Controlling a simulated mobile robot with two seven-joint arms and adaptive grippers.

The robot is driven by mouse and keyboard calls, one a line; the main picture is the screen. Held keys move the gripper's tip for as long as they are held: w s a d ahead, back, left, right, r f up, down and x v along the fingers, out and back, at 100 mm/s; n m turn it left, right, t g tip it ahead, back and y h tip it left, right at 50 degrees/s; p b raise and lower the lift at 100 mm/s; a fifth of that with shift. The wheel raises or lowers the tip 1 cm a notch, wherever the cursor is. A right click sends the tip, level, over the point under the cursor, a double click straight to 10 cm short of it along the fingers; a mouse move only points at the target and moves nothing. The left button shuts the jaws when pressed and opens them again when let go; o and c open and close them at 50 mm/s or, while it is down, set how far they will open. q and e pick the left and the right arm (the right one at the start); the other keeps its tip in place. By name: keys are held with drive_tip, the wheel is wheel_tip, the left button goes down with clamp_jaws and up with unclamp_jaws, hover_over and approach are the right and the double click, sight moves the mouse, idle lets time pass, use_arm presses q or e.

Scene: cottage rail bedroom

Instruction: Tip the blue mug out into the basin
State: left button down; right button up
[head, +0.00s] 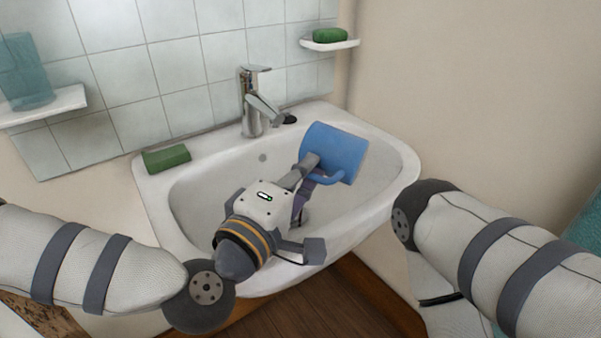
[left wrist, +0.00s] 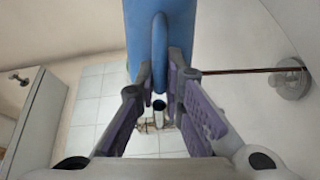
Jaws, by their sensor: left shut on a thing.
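The blue mug (head: 336,150) is tipped on its side above the right part of the white basin (head: 190,205). My left gripper (head: 312,174) is shut on the mug's handle, and the mug is held above the basin floor. In the left wrist view, the mug (left wrist: 142,30) is at the top, with its handle between the fingers of my left gripper (left wrist: 162,85). The mug's opening and inside are hidden, and no liquid shows. My right arm is at the right of the head view, but its gripper is out of sight.
The chrome faucet (head: 252,105) stands at the basin's back, left of the mug. A green soap bar (head: 166,158) lies on the rim's left corner. A shelf (head: 335,44) holds another green bar (head: 330,35). A teal tumbler (head: 24,75) stands on the left shelf (head: 45,106).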

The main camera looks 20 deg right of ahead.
use_arm(q)
drive_tip(key=shift+w+a+r+n, duration=0.15)
drive_tip(key=shift+a+n, duration=0.05)
drive_tip(key=shift+n, duration=0.6)
idle(0.4)
